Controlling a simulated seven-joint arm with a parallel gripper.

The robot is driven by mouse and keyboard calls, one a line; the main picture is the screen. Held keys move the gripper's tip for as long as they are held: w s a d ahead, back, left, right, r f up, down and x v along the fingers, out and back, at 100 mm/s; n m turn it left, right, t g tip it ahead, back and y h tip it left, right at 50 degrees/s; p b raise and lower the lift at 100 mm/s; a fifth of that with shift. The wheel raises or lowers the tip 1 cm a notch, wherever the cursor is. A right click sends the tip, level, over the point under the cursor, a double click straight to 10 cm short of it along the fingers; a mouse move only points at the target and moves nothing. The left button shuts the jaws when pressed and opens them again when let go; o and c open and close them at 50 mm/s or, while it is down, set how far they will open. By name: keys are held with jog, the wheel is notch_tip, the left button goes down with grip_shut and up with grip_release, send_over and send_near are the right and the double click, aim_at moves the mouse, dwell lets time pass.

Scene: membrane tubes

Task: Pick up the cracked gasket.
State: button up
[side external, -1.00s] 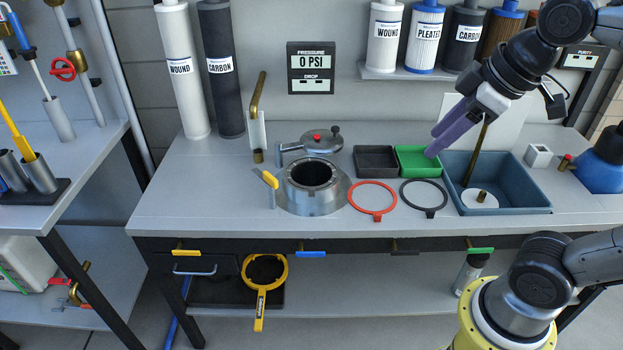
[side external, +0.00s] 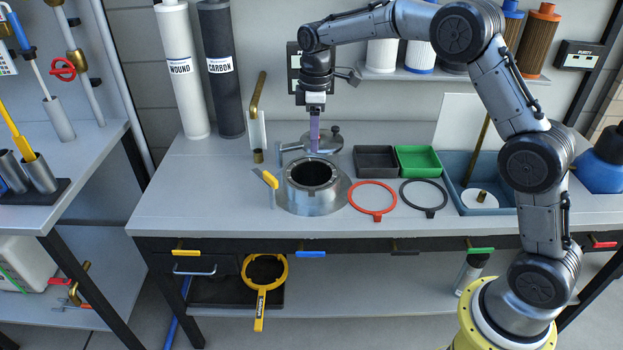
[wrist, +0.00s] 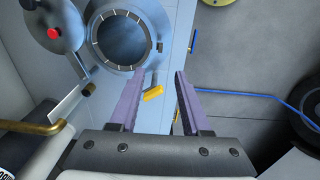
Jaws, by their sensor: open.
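A red ring gasket (side external: 373,212) and a black ring gasket (side external: 423,211), each with a small tab, lie flat on the bench right of the round metal housing (side external: 284,200). I see no clear crack on either ring. The housing is open at the top, and a dark ring with pale marks lines its mouth (wrist: 97,42) in the wrist view; I cannot tell if this is a gasket. My gripper (side external: 314,151) points down above the bench, behind the housing. In the wrist view my gripper (wrist: 158,74) has its purple fingers apart with nothing held between them.
A lid with a red knob (wrist: 55,34) is beside the housing. Black (side external: 376,173) and green (side external: 418,172) trays and a blue basin (side external: 480,209) are to the right. A brass-handled pipe (side external: 257,95) rises at left.

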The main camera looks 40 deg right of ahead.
aim_at(314, 189)
notch_tip(314, 189, down, 15)
dwell(0.7)
grip_shut()
